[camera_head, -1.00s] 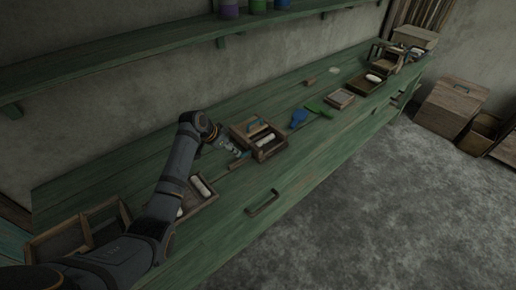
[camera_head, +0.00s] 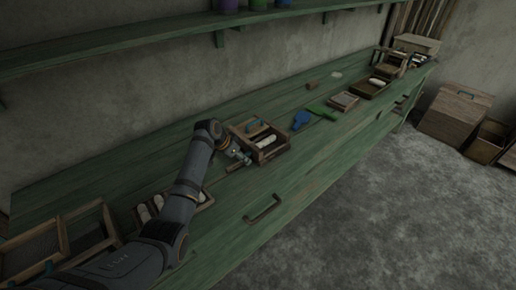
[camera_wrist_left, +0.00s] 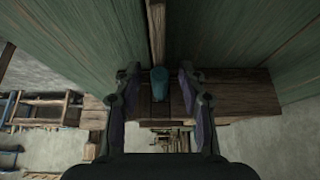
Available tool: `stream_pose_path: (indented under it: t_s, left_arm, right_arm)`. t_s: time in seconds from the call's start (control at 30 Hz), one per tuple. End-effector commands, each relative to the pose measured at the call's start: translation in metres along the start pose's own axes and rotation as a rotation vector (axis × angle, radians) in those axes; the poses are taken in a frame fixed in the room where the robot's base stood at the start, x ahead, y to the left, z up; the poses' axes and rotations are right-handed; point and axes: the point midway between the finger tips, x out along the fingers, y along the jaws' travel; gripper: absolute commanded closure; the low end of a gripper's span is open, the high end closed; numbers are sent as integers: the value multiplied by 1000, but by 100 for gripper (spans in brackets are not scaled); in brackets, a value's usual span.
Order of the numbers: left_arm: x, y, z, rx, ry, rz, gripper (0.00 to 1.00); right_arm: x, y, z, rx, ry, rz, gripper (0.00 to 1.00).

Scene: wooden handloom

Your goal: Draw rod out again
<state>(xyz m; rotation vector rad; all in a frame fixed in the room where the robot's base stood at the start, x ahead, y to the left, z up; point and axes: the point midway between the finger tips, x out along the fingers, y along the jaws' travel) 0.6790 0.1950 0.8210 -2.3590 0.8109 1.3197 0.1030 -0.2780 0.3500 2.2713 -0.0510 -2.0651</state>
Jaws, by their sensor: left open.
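The small wooden handloom frame (camera_head: 281,150) stands on the green bench, with a pale roll (camera_head: 265,141) inside it. A short wooden piece (camera_head: 236,167) shows beside the fingers. In the left wrist view my left gripper (camera_wrist_left: 157,92) is open, with one finger on each side of a teal rod end (camera_wrist_left: 159,84). Gaps show between both fingers and the teal end. A narrow wooden strip (camera_wrist_left: 156,30) runs in line beyond it. How far the rod sits in the frame is not clear. My right gripper is not in view.
A blue item (camera_head: 301,120) and a green item (camera_head: 321,111) lie right of the frame, with small trays (camera_head: 344,101) beyond. A divided wooden box (camera_head: 66,243) and a tray of pale rolls (camera_head: 203,203) are at the left. A wall shelf (camera_head: 150,43) runs above.

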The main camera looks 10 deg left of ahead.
Motion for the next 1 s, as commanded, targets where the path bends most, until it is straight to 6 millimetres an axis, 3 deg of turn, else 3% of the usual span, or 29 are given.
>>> stream_pose_path:
  t_s: [0.03, 0.33, 0.47, 0.57, 0.8, 1.0]
  left_arm:
    - [0, 0, 0, 0, 0, 0, 61]
    - [0, 0, 0, 0, 0, 0, 100]
    - [-2, 0, 1, -1, -1, 0, 100]
    - [-13, -1, 10, -2, -5, 0, 100]
    - [-39, 0, 49, -1, -7, 1, 100]
    - [-55, 0, 82, -2, -7, 1, 100]
  right_arm:
    - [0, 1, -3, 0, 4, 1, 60]
    - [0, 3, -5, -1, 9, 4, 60]
    - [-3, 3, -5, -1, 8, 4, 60]
    - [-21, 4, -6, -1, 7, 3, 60]
    - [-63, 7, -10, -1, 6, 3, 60]
    - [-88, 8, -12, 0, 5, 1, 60]
